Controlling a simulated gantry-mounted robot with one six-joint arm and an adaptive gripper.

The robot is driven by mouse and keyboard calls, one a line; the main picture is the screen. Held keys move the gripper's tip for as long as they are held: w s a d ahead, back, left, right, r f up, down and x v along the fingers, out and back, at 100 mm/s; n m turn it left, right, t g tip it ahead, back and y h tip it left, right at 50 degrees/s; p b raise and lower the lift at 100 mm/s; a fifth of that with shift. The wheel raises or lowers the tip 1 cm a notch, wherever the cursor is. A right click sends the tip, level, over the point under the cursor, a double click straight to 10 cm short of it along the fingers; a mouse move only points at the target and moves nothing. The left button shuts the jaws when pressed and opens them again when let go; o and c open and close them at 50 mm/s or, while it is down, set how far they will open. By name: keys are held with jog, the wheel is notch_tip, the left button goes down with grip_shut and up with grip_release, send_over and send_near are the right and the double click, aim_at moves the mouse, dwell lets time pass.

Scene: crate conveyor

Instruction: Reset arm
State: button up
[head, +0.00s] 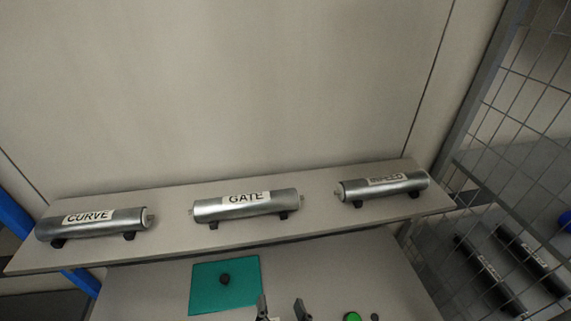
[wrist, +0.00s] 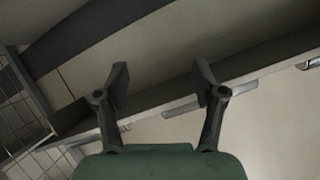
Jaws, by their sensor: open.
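My gripper (head: 283,309) shows at the bottom edge of the head view, only its two fingertips in sight. It also shows in the wrist view (wrist: 160,85), where its two dark fingers stand wide apart with nothing between them. It is below the shelf and over the lower table, to the right of a teal mat (head: 208,299). The rest of my arm is out of the head view.
A shelf (head: 330,221) holds three silver rollers labelled CURVE (head: 92,230), GATE (head: 245,210) and a third with a hard-to-read label (head: 353,190). A dark knob (head: 225,280) is on the mat. A green button (head: 352,317) is at the bottom. A wire mesh fence (head: 525,90) stands right.

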notch_tip(320, 180, up, 29)
jog(key=s+a+n+h+p, duration=0.1)
jog(key=n+h+p, duration=0.1)
jog(key=p, duration=2.3)
jog(key=shift+s+a+n, duration=0.15)
jog(key=shift+n, duration=0.35)
jog(key=shift+f, duration=0.15)
